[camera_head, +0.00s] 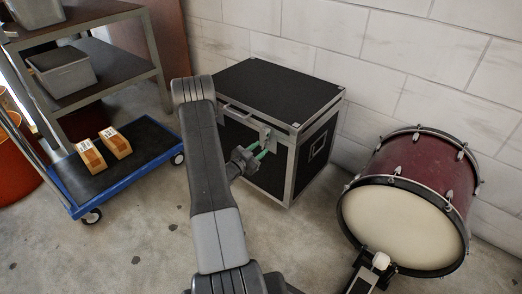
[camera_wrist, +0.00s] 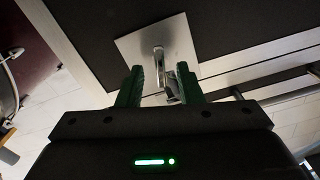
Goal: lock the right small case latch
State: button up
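The black case (camera_head: 275,95) with metal edging stands on the floor against the wall, its lid down. Its right latch (camera_head: 266,132) is a metal fitting on the front, near the lid seam. In the wrist view the latch's square plate (camera_wrist: 135,46) and a metal lever (camera_wrist: 159,62) show. My gripper (camera_head: 262,151) is at this latch. The left part of the case front is partly hidden by my arm.
A maroon bass drum (camera_head: 428,170) with a pedal (camera_head: 370,270) stands to the right. A blue-edged trolley (camera_head: 125,165) carrying two wooden blocks (camera_head: 104,149) and a metal shelf (camera_head: 115,62) stand left.

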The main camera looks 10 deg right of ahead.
jog(key=shift+x, duration=0.8)
grip_shut()
jog(key=shift+n+b, duration=0.3)
jog(key=shift+n, duration=1)
grip_release()
jog(key=p+v, duration=0.2)
jog(key=v, duration=1.2)
jog(key=shift+p, duration=0.4)
jog(key=shift+d, duration=0.1)
